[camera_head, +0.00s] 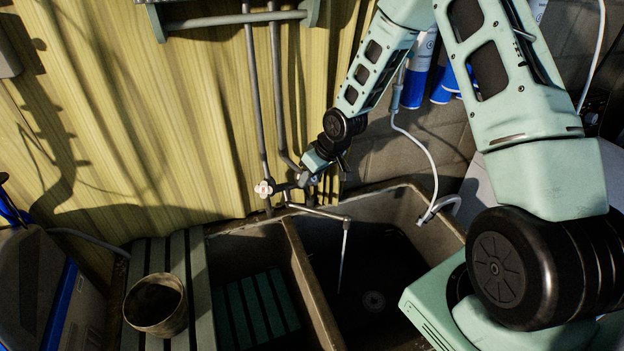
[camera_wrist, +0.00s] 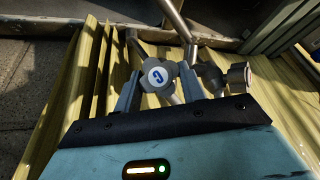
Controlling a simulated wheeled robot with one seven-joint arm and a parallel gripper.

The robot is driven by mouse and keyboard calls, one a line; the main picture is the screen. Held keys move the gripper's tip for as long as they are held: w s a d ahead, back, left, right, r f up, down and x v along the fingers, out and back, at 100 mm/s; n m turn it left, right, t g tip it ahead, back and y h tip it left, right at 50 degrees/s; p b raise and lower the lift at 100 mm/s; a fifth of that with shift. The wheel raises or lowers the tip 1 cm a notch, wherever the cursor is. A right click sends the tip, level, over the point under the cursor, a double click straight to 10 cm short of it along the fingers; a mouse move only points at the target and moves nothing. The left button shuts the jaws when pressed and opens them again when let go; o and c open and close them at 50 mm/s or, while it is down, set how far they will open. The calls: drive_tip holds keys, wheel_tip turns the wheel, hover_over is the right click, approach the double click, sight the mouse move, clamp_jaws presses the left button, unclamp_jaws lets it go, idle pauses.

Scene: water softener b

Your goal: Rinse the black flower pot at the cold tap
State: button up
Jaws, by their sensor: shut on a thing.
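The dark flower pot (camera_head: 155,303) stands upright and open on the slatted board left of the sink; its inside looks empty. My gripper (camera_head: 309,178) is at the taps above the sink. In the wrist view my gripper (camera_wrist: 157,88) is shut on the cold tap's knob (camera_wrist: 157,74), which has a blue mark on a white cap. The spout (camera_head: 325,213) reaches over the right basin. A thin pale stream of water (camera_head: 343,258) falls from its end into that basin.
The other tap knob (camera_head: 264,188), with a reddish mark, is just left of my gripper. The left basin (camera_head: 228,258) has a green slatted rack inside. The right basin has a drain (camera_head: 373,301). A white hose (camera_head: 432,160) hangs over its right side. Blue-and-white canisters (camera_head: 416,80) stand behind.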

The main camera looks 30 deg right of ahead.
drive_tip(key=o, duration=1)
drive_tip(key=shift+c, duration=0.2)
drive_tip(key=shift+r, duration=0.1)
drive_tip(key=v, duration=1.7)
drive_tip(key=shift+r, duration=0.15)
